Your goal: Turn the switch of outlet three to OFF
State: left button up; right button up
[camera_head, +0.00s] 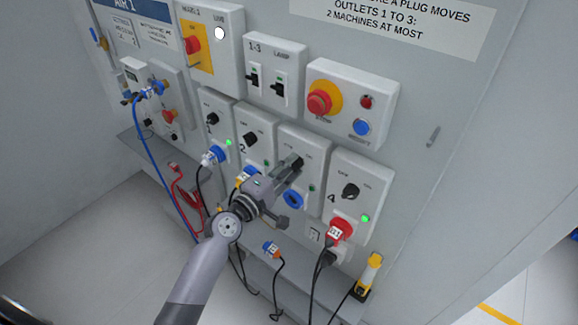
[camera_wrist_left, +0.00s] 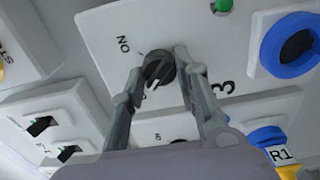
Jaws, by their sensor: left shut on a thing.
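Outlet three (camera_head: 314,147) is a white box on the grey panel, with a blue socket (camera_head: 292,200) in its lower part. My left gripper (camera_head: 297,163) is at its black rotary switch. In the left wrist view the black switch knob (camera_wrist_left: 158,70) sits between the two fingertips (camera_wrist_left: 160,62), and the gripper is shut on it. A white mark on the knob shows. The printed ON is beside it and the 3 is near the right finger. The blue socket (camera_wrist_left: 292,50) is empty, with a green lamp (camera_wrist_left: 223,5) near it. My right gripper is not in view.
Outlet four (camera_head: 361,185) stands to the right with a red plug (camera_head: 340,231) and a lit green lamp. Outlets one (camera_head: 212,118) and two (camera_head: 250,137) are to the left. The stop button box (camera_head: 352,104) is above. Cables hang below around a grey ledge (camera_head: 318,283).

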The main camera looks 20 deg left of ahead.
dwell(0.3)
pick_arm(q)
jog(key=o, duration=1.2)
jog(key=shift+c, duration=0.2)
jog(key=v, duration=1.2)
